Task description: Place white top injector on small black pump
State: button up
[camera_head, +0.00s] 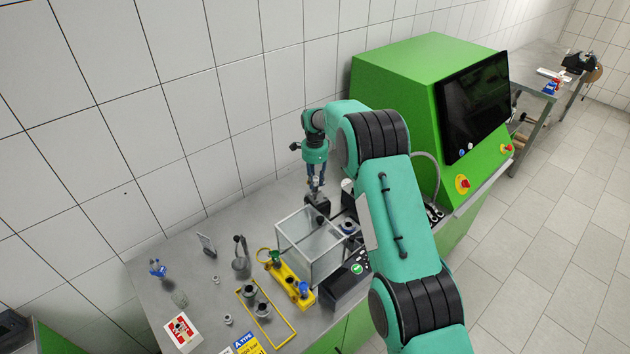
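My gripper (315,187) points down at the back of the bench, behind the glass box. Its fingertips are just above a small black block-like part (318,204), which may be the small black pump. A small pale spot shows between the fingers, but it is too small to tell whether it is the white top injector or whether the fingers are closed on it. A white-topped cylinder (347,186) stands just right of the gripper, partly hidden by my arm.
The clear glass box (310,245) stands in front of the gripper. A yellow holder (290,284) with green and blue parts, a yellow frame (283,331) and several grey fittings lie at front left. The green machine (400,75) with a black screen stands at right. The tiled wall is close behind.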

jog(key=shift+o, duration=1.2)
jog(key=shift+r, duration=0.2)
notch_tip(320, 180, up, 12)
jog(key=b, duration=0.2)
